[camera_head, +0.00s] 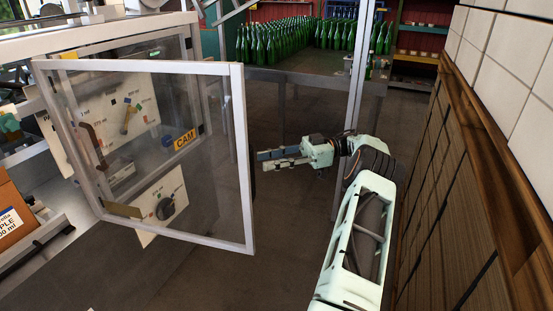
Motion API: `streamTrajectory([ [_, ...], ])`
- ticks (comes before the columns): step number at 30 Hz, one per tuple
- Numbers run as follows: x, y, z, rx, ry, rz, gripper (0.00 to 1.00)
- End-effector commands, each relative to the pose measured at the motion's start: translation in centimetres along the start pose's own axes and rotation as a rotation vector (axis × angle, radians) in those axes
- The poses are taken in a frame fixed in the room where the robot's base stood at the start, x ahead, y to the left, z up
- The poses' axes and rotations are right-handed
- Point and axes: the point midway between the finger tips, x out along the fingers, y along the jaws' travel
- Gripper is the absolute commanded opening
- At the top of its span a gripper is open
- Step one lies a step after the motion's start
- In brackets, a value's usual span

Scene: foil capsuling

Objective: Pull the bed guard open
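The bed guard (238,150) is a clear panel in a pale metal frame at the left centre of the head view. It stands out at an angle from the machine, and a control panel shows through it. A small dark piece, perhaps its handle, shows at the right upright of its frame. My gripper (258,159) is just right of that upright, with its fingers pointing left at it. Two fingers show one above the other with a narrow dark gap. I cannot tell whether the tips touch the guard or hold anything.
The control panel (112,112) has levers, a knob and a yellow CAM label (185,139). A brown box (12,215) is at the left edge. Many green bottles (290,38) stand at the back. A tiled wall (520,60) bounds the right. Dark floor is open below the guard.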

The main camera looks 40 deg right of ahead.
Motion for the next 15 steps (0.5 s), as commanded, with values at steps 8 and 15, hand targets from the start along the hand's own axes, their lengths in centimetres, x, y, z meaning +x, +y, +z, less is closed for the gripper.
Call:
streamTrajectory([
  [8,-1.6,0.0,0.0,-0.002,0.001,0.002,0.29],
  [15,-2.0,0.0,-0.1,-0.001,-0.001,0.005,0.29],
])
